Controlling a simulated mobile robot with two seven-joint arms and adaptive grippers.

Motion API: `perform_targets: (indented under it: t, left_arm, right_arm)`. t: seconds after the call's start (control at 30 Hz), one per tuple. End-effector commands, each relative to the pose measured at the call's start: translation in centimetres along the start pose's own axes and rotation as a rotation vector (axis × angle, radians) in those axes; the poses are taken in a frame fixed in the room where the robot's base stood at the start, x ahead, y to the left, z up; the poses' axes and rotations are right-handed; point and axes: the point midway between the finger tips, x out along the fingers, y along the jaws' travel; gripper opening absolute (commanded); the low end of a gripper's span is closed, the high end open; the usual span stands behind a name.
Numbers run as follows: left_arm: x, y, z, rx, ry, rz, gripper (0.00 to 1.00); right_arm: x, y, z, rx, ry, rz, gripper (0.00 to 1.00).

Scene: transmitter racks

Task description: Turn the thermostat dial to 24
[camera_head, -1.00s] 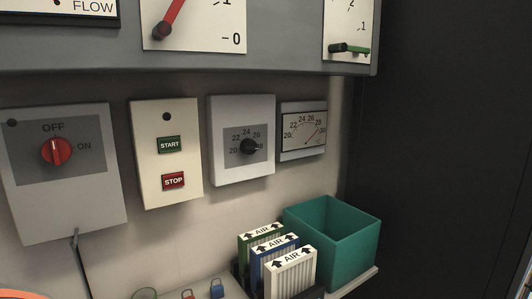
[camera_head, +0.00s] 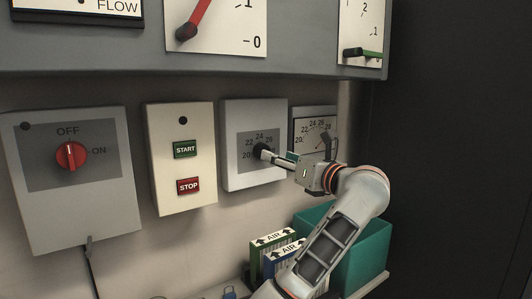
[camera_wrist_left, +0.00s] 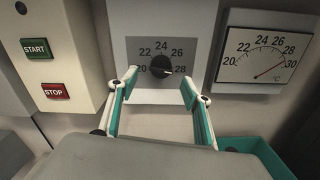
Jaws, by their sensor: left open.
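The thermostat (camera_head: 235,112) is a pale wall box with a grey scale plate marked 20 to 28. Its black dial (camera_head: 258,149) also shows in the left wrist view (camera_wrist_left: 160,66), where its pale mark points right, near 28. My left gripper (camera_wrist_left: 158,84) is open, with one finger to each side of the dial in that view; I cannot tell whether either touches it. In the head view the left gripper (camera_head: 268,155) is at the dial and partly covers the right side of the scale. My right gripper is not in view.
A round-scale thermometer (camera_wrist_left: 265,57) hangs right of the thermostat. The START/STOP box (camera_head: 180,160) is to its left, and the OFF/ON switch box (camera_head: 70,185) further left. A teal bin (camera_head: 368,250) and AIR filters (camera_head: 272,240) stand below. A grey panel overhangs above.

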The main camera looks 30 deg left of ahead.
Motion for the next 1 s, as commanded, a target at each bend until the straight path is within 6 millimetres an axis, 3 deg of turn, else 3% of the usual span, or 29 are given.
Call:
perform_targets:
  t: [0.17,0.6,0.97,1.0]
  left_arm:
    - [1.2,-0.2,0.2,-0.020,0.022,-0.011,0.49]
    - [7.1,-0.2,0.1,-0.018,0.019,-0.010,0.49]
    - [7.7,-0.3,-0.1,-0.018,0.020,-0.011,0.49]
    - [7.7,-0.3,-0.1,-0.018,0.020,-0.011,0.44]
  right_arm:
    - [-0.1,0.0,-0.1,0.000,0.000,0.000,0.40]
    - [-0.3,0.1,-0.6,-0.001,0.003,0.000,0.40]
    - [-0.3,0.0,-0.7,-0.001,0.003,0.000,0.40]
    - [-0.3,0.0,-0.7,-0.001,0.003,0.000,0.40]
